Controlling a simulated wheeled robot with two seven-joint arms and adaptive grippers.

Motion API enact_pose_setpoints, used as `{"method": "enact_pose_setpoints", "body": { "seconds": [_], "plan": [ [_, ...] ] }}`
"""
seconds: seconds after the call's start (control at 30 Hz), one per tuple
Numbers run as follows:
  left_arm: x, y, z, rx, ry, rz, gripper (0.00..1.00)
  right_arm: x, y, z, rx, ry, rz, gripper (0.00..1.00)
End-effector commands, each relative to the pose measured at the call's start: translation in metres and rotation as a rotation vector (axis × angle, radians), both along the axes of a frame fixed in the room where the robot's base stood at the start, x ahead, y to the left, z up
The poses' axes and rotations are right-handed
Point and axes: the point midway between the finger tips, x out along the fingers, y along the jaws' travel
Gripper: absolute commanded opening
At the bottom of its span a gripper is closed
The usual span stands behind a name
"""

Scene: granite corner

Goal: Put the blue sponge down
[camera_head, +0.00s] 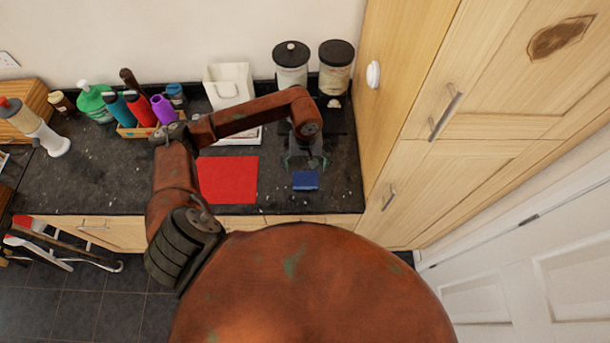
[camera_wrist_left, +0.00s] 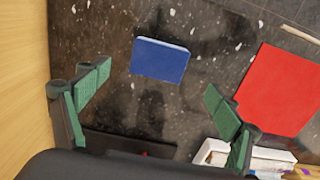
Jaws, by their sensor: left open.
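The blue sponge (camera_head: 305,180) lies on the dark granite worktop, to the right of the red mat and near the front edge. It also shows in the left wrist view (camera_wrist_left: 160,60), ahead of the fingers and apart from them. My left gripper (camera_head: 304,164) is just behind the sponge in the head view. In the left wrist view its green-padded fingers (camera_wrist_left: 158,88) are spread wide with nothing between them. My right gripper does not show in either view.
The red mat (camera_head: 228,180) lies left of the sponge. Two dark-lidded jars (camera_head: 291,68) stand at the back, with a white holder (camera_head: 229,84) left of them. Several bottles stand in a wooden box (camera_head: 135,131). A tall wooden cupboard (camera_head: 383,75) closes the right side.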

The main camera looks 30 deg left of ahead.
Motion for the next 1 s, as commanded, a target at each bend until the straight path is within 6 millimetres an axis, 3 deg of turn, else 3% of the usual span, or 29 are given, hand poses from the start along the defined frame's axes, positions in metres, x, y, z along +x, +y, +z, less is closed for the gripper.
{"method": "enact_pose_setpoints", "body": {
  "seconds": [0.13, 0.3, 1.0],
  "plan": [
    [0.001, 0.001, 0.020, 0.002, -0.003, -0.001, 0.85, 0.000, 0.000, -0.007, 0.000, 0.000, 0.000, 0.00],
    [0.000, 0.000, 0.030, 0.001, -0.001, 0.000, 0.85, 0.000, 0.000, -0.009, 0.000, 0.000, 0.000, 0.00],
    [0.001, -0.003, 0.031, 0.000, 0.000, -0.006, 0.85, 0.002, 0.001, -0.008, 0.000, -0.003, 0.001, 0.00]
  ]
}}
